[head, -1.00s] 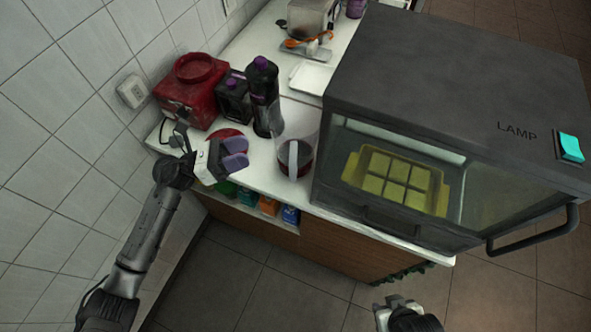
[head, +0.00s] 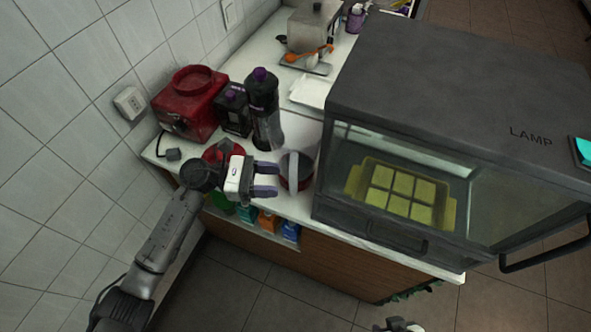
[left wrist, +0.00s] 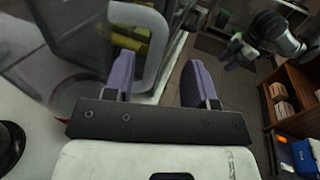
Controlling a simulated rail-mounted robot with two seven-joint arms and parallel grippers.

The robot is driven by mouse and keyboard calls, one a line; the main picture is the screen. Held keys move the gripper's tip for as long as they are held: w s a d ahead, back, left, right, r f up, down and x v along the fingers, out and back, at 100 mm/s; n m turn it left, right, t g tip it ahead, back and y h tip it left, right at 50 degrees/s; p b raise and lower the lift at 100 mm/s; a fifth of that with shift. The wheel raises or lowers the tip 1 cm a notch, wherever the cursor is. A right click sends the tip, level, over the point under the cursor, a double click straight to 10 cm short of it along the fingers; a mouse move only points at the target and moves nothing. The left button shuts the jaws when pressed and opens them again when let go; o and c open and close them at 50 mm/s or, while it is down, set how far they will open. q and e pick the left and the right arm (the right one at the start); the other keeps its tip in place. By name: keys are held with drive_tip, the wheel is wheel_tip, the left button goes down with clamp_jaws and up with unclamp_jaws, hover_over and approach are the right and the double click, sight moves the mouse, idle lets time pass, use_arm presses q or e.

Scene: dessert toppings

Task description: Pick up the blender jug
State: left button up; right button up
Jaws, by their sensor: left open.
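The blender jug (head: 307,178) stands upright on the white counter, clear-walled with red at its bottom and a pale handle facing my left gripper. My left gripper (head: 277,181) is open beside the jug, its two purple fingers pointing at the handle. In the left wrist view, the jug's handle (left wrist: 163,45) shows between the open fingers (left wrist: 158,80); I cannot tell whether they touch it. My right gripper (head: 398,326) is cut off at the bottom edge, and its jaw state is unclear.
A dark lamp cabinet (head: 440,90) with a yellow tray (head: 352,182) inside stands close right of the jug. A dark bottle (head: 264,105), a dark canister (head: 233,112) and a red blender base (head: 188,105) stand behind. A red disc-like item (head: 222,150) lies behind my left gripper.

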sight(293, 181)
use_arm(q)
drive_tip(key=shift+d+f+p, duration=0.15)
drive_tip(key=shift+d+f, duration=0.05)
drive_tip(key=shift+d, duration=1.15)
drive_tip(key=shift+d+f+p, duration=0.15)
drive_tip(key=shift+d, duration=1.2)
clamp_jaws()
drive_tip(key=shift+w+r, duration=0.1)
